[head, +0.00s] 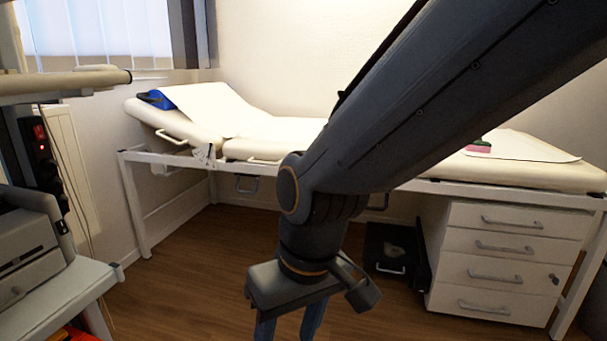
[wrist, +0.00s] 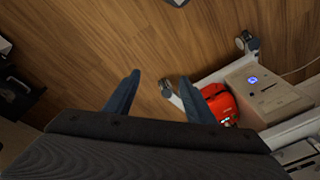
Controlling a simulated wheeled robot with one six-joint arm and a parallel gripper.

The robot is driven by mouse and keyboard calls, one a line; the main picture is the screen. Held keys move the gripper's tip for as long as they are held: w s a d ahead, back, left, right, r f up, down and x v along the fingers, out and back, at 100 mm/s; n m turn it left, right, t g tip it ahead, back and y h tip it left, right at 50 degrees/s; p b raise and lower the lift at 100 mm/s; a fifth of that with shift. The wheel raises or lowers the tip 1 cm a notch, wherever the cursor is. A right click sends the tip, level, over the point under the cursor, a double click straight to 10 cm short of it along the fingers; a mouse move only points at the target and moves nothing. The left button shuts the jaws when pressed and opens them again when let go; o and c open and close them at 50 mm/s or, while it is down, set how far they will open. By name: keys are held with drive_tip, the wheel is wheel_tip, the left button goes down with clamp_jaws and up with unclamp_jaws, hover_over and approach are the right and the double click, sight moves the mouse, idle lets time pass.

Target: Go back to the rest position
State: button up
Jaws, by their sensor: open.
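My gripper (head: 289,328) hangs pointing down in front of the examination couch in the head view, over the wooden floor. Its fingertips are cut off by the bottom edge there. My dark arm crosses the head view from the upper right and hides part of the couch.
A cream couch (head: 270,128) stands along the wall, with a pink and green item (head: 480,146) on it. A white drawer unit (head: 507,262) is under its right end. A trolley (head: 75,290) is at left. A red bag (wrist: 218,103) lies near a beige device (wrist: 262,90).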

drive_tip(key=s+d, duration=0.1)
drive_tip(key=s, duration=0.4)
drive_tip(key=d+r+m+h+p, duration=0.1)
drive_tip(key=d+r+m+p, duration=0.2)
drive_tip(key=d+r+p, duration=0.7)
drive_tip(key=d+r+m+h+p, duration=0.1)
drive_tip(key=d+r+m+p, duration=0.2)
drive_tip(key=d+r+p, duration=0.7)
drive_tip(key=shift+d+r+g+p, duration=0.4)
drive_tip(key=shift+r+p, duration=2.85)
drive_tip(key=shift+p, duration=3.6)
drive_tip(key=shift+c, duration=0.3)
